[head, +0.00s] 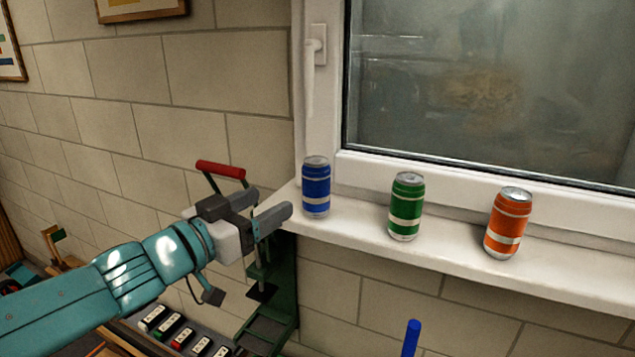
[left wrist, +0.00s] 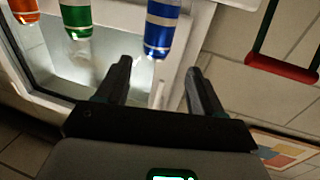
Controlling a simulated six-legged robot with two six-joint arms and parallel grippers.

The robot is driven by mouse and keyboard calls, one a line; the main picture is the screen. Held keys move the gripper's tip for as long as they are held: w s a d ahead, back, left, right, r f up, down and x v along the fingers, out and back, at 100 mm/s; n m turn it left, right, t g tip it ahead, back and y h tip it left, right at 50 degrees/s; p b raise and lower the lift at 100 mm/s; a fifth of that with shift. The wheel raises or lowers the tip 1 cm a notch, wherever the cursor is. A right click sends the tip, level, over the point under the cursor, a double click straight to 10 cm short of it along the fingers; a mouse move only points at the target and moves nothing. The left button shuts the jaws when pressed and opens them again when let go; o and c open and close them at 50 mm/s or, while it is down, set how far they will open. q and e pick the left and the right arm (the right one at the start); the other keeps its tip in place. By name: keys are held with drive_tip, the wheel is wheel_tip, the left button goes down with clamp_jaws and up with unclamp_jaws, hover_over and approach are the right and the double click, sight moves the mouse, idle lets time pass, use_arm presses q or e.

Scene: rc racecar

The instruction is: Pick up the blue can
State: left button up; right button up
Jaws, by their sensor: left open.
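The blue can (head: 316,188) stands upright at the left end of the white window sill, with silver bands. In the left wrist view the blue can (left wrist: 160,28) appears at the top, beyond and between the fingertips, partly cut off by the frame edge. My left gripper (head: 276,214) is just left of the blue can, apart from it, with its fingers pointing toward it. In the left wrist view my left gripper (left wrist: 158,72) is open with nothing between its fingers. My right gripper is not in view.
A green can (head: 406,206) and an orange can (head: 508,223) stand further right on the window sill (head: 455,252). A window (head: 490,80) rises behind. A red-handled green frame (head: 222,170) stands behind my left gripper. A blue rod (head: 411,338) shows below the sill.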

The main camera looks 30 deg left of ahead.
use_arm(q)
approach(336, 169)
drive_tip(key=shift+w+a, duration=0.1)
drive_tip(key=shift+w, duration=0.45)
drive_tip(key=w, duration=0.2)
drive_tip(key=w+d, duration=0.1)
drive_tip(key=w, duration=0.1)
drive_tip(key=shift+w+d+r, duration=0.1)
drive_tip(key=shift+w, duration=0.4)
drive_tip(key=shift+s, duration=0.2)
drive_tip(key=c, duration=0.4)
drive_tip(key=shift+w, duration=0.1)
drive_tip(key=c, duration=0.3)
